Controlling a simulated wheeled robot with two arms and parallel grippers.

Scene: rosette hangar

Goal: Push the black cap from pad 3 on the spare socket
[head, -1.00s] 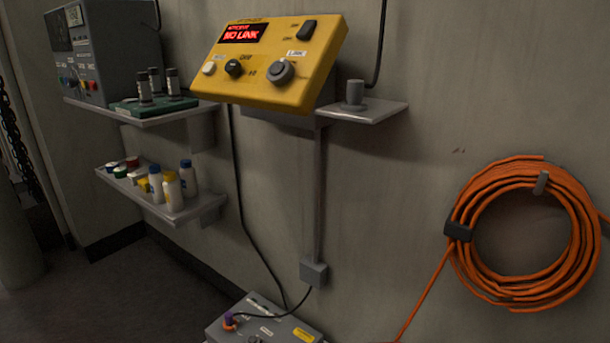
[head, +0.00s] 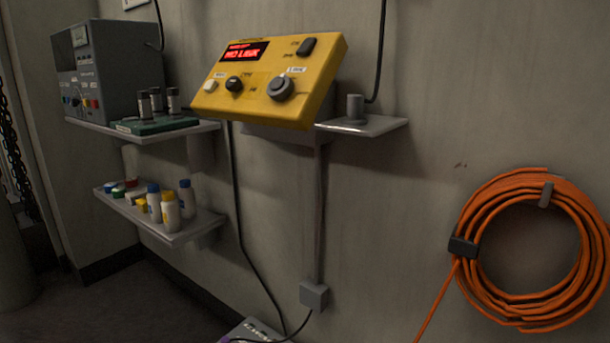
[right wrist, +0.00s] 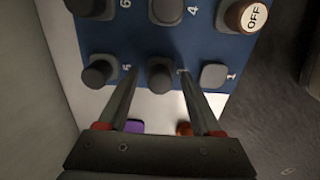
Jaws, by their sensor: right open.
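In the right wrist view, my right gripper (right wrist: 156,71) is open over a blue panel (right wrist: 135,40) with numbered pads. Its fingertips straddle a black cap (right wrist: 162,76), with a gap between them; whether they touch it I cannot tell. The numeral beside this cap is mostly covered by a finger, and it sits between the pads marked 1 and 5. I cannot identify the spare socket. My left gripper is not in view.
An OFF knob (right wrist: 247,17) is at upper right. In the head view, a yellow console (head: 262,112) reads NO LINK, shelves hold bottles, and an orange cable coil (head: 480,250) hangs right.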

